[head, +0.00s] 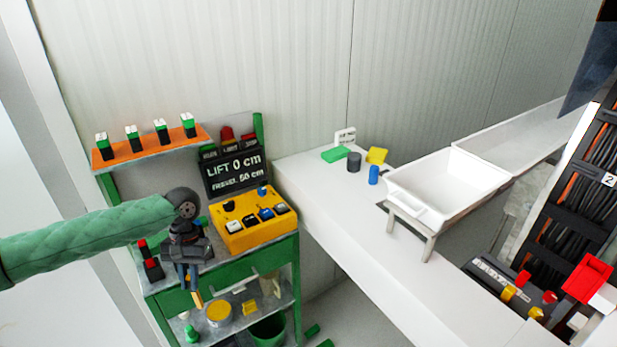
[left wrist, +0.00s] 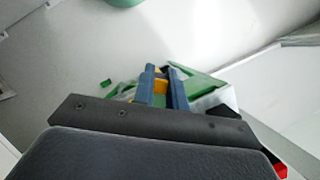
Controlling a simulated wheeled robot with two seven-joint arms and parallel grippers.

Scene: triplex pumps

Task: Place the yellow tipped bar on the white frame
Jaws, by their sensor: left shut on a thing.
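My left gripper (head: 187,283) hangs in front of the green workbench, fingers pointing down. It is shut on a bar (head: 197,299), whose yellow end shows just below the fingers. In the left wrist view, yellow (left wrist: 160,88) also shows between the two blue-grey fingers; the rest of the bar is hidden. A white tray (head: 402,203) on a light stand (head: 409,230) stands on the white counter, well right of the gripper. A small white upright plate (head: 345,137) stands at the counter's back. I cannot tell which of these is the white frame. My right gripper is not in view.
The green workbench (head: 296,262) carries a yellow control box (head: 240,236) and a black display (head: 236,172). An orange shelf (head: 150,149) holds several small blocks. Green, yellow, blue and grey pieces stand on the white counter (head: 320,206). Its left stretch is clear.

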